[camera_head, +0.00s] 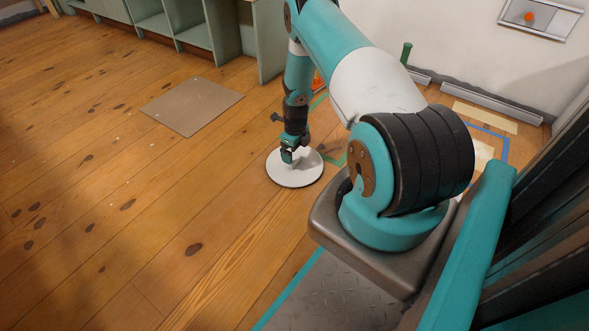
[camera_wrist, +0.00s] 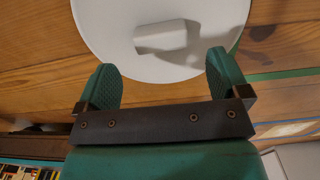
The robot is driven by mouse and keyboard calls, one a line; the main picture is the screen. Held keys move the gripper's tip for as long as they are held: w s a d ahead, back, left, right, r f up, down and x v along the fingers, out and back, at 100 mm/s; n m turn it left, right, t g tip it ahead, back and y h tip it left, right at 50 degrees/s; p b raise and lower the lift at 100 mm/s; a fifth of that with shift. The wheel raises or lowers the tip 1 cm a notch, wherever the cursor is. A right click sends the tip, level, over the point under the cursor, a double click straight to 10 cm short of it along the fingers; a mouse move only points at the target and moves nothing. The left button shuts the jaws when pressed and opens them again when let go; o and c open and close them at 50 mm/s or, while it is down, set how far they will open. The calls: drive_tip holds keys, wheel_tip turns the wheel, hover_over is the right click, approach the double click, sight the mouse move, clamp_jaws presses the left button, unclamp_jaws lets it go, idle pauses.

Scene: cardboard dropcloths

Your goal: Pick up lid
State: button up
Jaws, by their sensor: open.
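The lid (camera_head: 296,178) is a flat white disc lying on the wooden floor, left of my arm's base in the head view. In the wrist view the lid (camera_wrist: 110,40) fills the top middle and has a raised pale block-like handle (camera_wrist: 160,37) near its centre. My gripper (camera_head: 288,155) is over the lid in the head view. In the wrist view my gripper (camera_wrist: 163,72) has its two green fingers spread wide, with nothing between them. The handle lies just beyond the fingertips, between their lines. Whether the fingers touch the lid I cannot tell.
A flat cardboard sheet (camera_head: 192,106) lies on the floor to the left. Green open shelving (camera_head: 190,30) stands at the back. A green bottle-like object (camera_head: 406,53) stands near the wall. Blue tape (camera_head: 503,146) marks the floor at right.

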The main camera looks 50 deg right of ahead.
sight(295, 158)
drive_tip(key=shift+w+f+b, duration=0.2)
drive_tip(key=shift+f+b, duration=2.25)
drive_tip(key=shift+f, duration=0.25)
drive_tip(key=shift+r, duration=0.1)
drive_tip(key=c, duration=1)
